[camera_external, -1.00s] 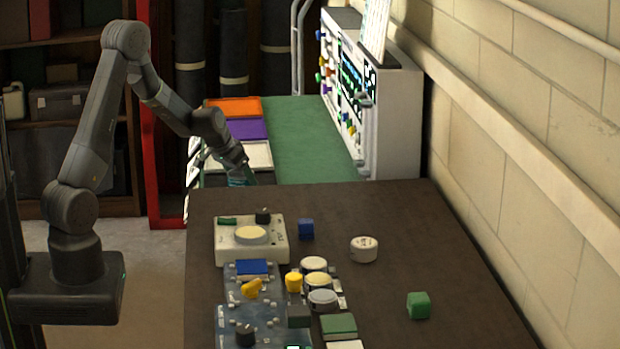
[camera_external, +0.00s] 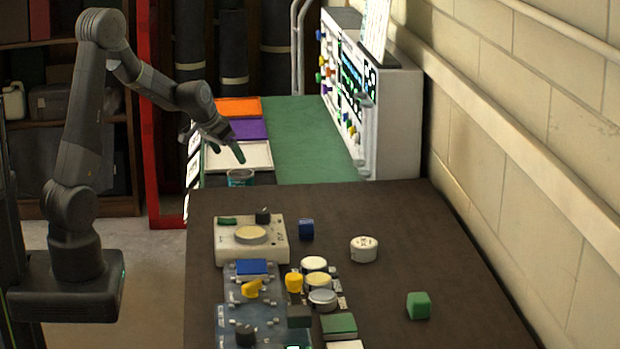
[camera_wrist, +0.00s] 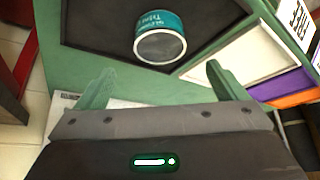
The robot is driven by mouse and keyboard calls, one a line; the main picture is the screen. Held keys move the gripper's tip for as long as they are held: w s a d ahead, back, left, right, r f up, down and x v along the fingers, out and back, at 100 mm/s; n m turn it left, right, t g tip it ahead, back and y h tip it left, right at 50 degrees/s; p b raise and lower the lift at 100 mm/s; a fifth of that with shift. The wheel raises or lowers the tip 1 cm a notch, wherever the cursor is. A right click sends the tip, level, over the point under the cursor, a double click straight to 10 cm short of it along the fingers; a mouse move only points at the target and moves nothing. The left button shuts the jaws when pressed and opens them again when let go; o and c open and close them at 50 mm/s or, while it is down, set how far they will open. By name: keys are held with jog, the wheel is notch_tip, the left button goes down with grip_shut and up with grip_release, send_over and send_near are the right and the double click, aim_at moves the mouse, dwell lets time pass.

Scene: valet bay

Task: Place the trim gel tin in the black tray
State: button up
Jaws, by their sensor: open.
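The teal trim gel tin (camera_wrist: 172,20) stands in the black tray (camera_wrist: 100,25) in the wrist view, near one of the tray's edges. Its round grey end faces the camera. In the external view the tin (camera_external: 240,178) shows just past the far edge of the brown table, with a strip of the black tray (camera_external: 264,178) beside it. My gripper (camera_wrist: 158,75) is open and empty, its two green fingers apart and clear of the tin. In the external view my gripper (camera_external: 238,156) hangs just above the tin.
A white tray (camera_external: 258,154), a purple tray (camera_external: 248,129) and an orange tray (camera_external: 238,106) line up behind on the green bench (camera_external: 305,140). A panel with knobs (camera_external: 395,120) stands right of them. The brown table (camera_external: 400,210) holds several small items.

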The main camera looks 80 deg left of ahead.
jog(key=shift+v, duration=1.5)
